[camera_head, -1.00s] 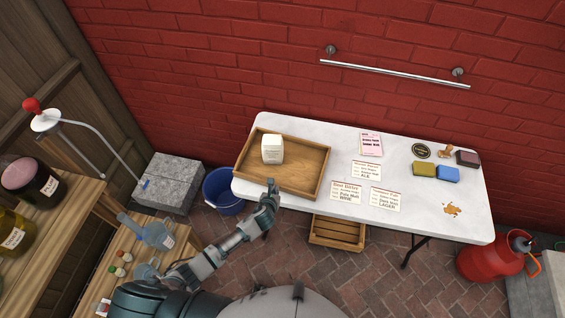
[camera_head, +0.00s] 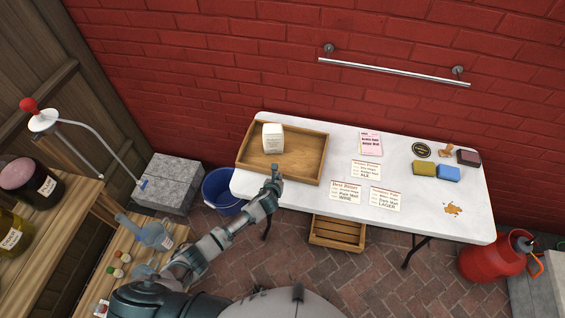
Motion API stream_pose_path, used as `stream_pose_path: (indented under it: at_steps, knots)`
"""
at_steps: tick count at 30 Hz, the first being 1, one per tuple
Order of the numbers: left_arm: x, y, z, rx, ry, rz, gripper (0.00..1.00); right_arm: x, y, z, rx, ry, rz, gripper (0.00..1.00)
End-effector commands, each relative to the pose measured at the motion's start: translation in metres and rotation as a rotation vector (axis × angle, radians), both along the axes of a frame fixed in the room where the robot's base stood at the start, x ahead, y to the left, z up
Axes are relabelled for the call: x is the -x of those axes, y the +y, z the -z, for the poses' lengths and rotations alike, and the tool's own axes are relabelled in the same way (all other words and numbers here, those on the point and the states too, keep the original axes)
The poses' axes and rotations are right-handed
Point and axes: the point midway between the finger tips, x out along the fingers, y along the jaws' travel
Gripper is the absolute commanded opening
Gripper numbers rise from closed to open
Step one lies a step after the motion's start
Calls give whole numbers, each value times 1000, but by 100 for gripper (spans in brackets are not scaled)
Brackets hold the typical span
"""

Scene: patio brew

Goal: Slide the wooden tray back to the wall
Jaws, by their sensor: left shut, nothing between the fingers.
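The wooden tray (camera_head: 304,171) lies on the left part of the white table (camera_head: 405,218). A white labelled block-shaped container (camera_head: 273,139) stands inside it, left of its middle. The tray's back edge is close to the table's back edge by the red brick wall (camera_head: 300,60). My left gripper (camera_head: 274,172) is shut and empty, at the tray's front side. It looks to be against or very near the front rim; I cannot tell if it touches. My right gripper is not in view.
Pink pads (camera_head: 371,143), printed cards (camera_head: 345,191), a yellow sponge (camera_head: 424,169) and a blue sponge (camera_head: 448,173) lie right of the tray. A blue bucket (camera_head: 222,190) and grey block (camera_head: 168,183) stand left of the table. A metal rail (camera_head: 395,71) is on the wall.

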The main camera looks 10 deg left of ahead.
Motion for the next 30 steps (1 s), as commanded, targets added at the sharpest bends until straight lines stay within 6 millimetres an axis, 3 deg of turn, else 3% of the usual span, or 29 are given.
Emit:
stream_pose_path:
  at_steps: [30]
  knots:
    - [-62, -1, 2, -1, 1, 0, 0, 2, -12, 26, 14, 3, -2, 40]
